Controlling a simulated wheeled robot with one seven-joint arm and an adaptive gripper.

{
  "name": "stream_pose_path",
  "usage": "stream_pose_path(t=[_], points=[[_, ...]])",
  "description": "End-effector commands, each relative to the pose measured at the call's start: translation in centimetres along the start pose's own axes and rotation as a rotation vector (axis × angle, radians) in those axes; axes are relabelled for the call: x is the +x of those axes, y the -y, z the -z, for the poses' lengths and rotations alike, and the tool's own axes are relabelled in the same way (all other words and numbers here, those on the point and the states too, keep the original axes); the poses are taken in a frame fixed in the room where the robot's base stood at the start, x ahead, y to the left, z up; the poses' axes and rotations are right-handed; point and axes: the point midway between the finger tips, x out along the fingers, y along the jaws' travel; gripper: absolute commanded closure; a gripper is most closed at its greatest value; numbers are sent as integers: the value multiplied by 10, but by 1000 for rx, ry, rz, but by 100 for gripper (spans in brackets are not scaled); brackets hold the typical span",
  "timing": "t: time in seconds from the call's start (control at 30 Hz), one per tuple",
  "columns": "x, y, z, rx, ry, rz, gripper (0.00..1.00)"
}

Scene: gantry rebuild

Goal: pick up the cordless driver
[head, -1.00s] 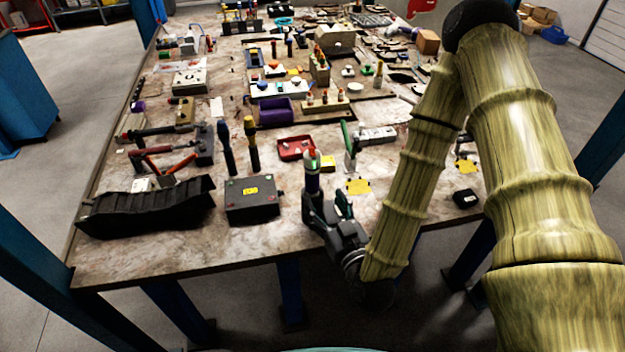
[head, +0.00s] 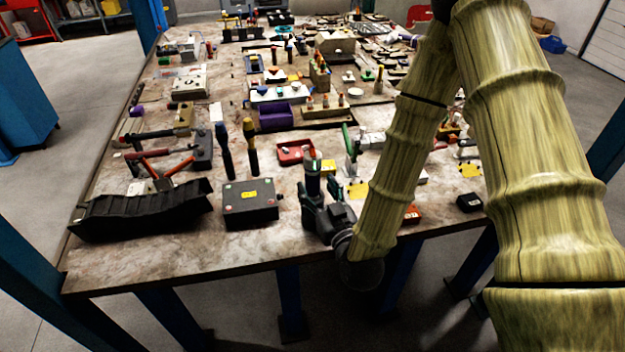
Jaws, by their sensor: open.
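My gripper (head: 323,194) is open over the front edge of the workbench, its fingers pointing away from me. An upright, dark greenish object with a reddish top (head: 312,168) shows at the fingers. It may be the cordless driver, but its lower part is hidden by the gripper and I cannot tell for sure. I cannot tell whether the fingers touch it. No other thing in view is clearly a cordless driver.
A black box with a yellow label (head: 250,204) stands just left of my gripper. A black ribbed ramp-like piece (head: 140,212) lies further left. A red tray (head: 294,152) and a green upright piece (head: 350,143) are behind. The bench's front left strip (head: 150,256) is bare.

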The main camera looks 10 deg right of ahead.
Motion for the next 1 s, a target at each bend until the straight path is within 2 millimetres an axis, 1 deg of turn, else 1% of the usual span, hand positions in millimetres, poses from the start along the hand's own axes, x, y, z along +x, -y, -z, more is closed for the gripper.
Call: stream_pose_path(t=[0.03,0.3,0.4,0.63,0.67,0.7,0.77,0.8,0.93,0.97,1.0], points=[[6,-1,6,0,-2,-1,42],[36,-2,4,0,-1,0,42],[40,-2,2,0,-1,0,42],[41,-2,1,0,0,0,42],[41,-2,1,0,0,0,46],[41,-2,1,0,0,0,53],[41,-2,1,0,0,0,64],[41,-2,1,0,0,0,71],[41,-2,1,0,0,0,95],[41,-2,1,0,0,0,100],[41,-2,1,0,0,0,100]])
